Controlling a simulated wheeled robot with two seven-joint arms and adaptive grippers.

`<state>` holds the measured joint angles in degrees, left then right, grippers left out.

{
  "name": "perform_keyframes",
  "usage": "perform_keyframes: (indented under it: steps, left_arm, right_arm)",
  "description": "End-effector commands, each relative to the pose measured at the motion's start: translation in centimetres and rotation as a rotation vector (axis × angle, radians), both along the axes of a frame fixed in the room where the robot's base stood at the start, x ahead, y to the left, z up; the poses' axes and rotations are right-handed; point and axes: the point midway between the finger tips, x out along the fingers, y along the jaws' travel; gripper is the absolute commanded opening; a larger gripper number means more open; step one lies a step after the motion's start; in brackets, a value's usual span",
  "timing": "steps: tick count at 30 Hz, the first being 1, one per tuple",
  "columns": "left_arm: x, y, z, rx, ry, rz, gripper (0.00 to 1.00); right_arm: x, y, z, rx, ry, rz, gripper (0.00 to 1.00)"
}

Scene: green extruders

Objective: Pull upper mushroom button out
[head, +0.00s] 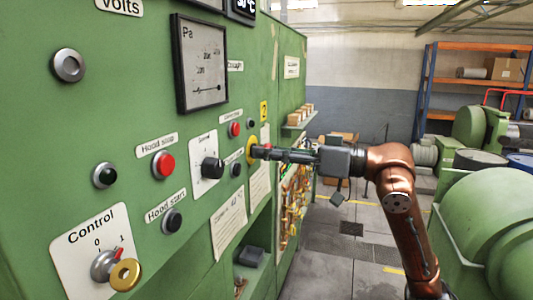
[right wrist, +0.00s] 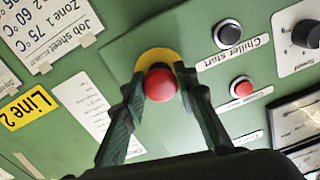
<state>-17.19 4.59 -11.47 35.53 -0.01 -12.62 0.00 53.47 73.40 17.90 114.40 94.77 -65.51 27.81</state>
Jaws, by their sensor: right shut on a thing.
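A red mushroom button (right wrist: 160,85) on a yellow round plate (right wrist: 150,57) is on the green panel in the right wrist view. In the head view the yellow plate (head: 251,150) shows at the panel's right part, and the red head is hidden behind my fingers. My right gripper (head: 262,153) reaches the button from the right. In the right wrist view its two fingers (right wrist: 161,78) are on either side of the red head, shut on it. Whether the button is in or out cannot be told. No other mushroom button can be made out. My left gripper is not in view.
The green panel carries a red button (head: 164,165), a black knob (head: 212,168), a key switch (head: 104,266) and a gauge (head: 202,65). A small shelf with boxes (head: 299,116) juts out beyond the gripper. Green machines (head: 490,220) stand at right; the floor between is mostly clear.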

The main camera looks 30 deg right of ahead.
Motion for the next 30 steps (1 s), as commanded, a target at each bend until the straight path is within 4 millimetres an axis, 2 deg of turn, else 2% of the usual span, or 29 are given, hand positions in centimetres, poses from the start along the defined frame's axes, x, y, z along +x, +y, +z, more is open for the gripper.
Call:
perform_keyframes:
  steps: [7, 8, 16, 25, 30]
  left_arm:
    - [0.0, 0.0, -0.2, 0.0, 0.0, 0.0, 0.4]
    - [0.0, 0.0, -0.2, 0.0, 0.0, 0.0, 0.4]
    - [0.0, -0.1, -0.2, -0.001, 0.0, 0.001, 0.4]
    - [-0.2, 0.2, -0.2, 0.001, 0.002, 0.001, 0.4]
    - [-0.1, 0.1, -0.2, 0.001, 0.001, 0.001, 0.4]
  right_arm:
    - [-0.3, -0.4, 0.0, 0.001, -0.001, -0.004, 0.0]
    - [-0.3, -0.4, 0.0, 0.001, -0.001, -0.004, 0.28]
    - [-0.3, -0.3, 0.0, 0.001, -0.001, -0.001, 0.46]
    - [-0.4, -0.4, 0.0, 0.001, -0.001, -0.001, 0.46]
    - [-1.7, -1.6, 0.0, 0.001, 0.0, -0.003, 0.46]
